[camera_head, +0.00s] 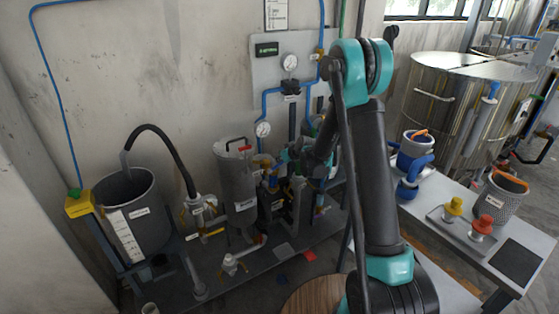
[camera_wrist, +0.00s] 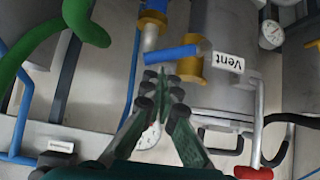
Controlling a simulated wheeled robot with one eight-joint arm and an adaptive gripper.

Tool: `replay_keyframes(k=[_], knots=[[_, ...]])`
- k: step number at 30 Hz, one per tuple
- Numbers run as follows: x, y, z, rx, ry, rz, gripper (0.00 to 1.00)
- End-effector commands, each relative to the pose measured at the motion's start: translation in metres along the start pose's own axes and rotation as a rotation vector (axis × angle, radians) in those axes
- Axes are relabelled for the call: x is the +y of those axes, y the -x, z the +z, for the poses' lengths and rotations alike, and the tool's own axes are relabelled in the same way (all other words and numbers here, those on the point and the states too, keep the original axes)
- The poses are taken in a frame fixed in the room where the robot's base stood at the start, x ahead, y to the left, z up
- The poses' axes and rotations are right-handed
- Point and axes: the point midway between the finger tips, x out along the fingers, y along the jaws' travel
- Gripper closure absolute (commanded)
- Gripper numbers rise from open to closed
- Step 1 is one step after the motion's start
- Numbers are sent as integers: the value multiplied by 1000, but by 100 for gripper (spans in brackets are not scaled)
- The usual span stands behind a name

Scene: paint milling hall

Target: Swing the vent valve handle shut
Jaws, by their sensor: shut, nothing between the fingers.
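The vent valve handle is a blue bar (camera_wrist: 172,53) in the wrist view, beside the white "Vent" label (camera_wrist: 228,62). It lies roughly crosswise at a yellow-brass valve body (camera_wrist: 190,70) by a grey metal vessel. My gripper (camera_wrist: 163,76) is shut and empty, its green fingertips together right at the handle's edge. I cannot tell whether they touch it. In the head view my gripper (camera_head: 300,158) is partly hidden by my arm, near the brass and blue fittings (camera_head: 271,178) beside the grey vessel (camera_head: 237,180); the handle cannot be made out clearly there.
A green hose (camera_wrist: 45,45) and a red handle (camera_wrist: 253,173) are close by in the wrist view. Gauges (camera_head: 289,62) and blue pipes are on the wall behind. A grey bucket (camera_head: 130,205) stands left; a bench (camera_head: 470,240) with colored knobs stands right.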

Motion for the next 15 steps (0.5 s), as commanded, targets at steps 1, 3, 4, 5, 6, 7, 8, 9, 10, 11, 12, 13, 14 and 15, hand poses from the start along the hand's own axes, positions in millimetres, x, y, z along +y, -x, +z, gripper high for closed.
replay_keyframes(k=[1,3,4,5,6,7,8,9,10,11,12,13,14,15], knots=[[0,0,0,0,0,0,100],[1,-1,1,0,0,0,100],[2,-1,1,0,0,1,100],[3,-2,2,0,0,1,100],[4,-2,3,0,0,1,100],[6,-3,4,0,0,1,100],[7,-4,4,0,0,1,100],[9,-5,6,0,0,2,100],[10,-5,6,0,0,2,100],[11,-6,7,0,-1,1,100],[12,-6,8,0,-1,1,100],[12,-6,8,0,-1,1,100],[12,-7,8,0,-1,1,100],[12,-7,8,0,0,0,100]])
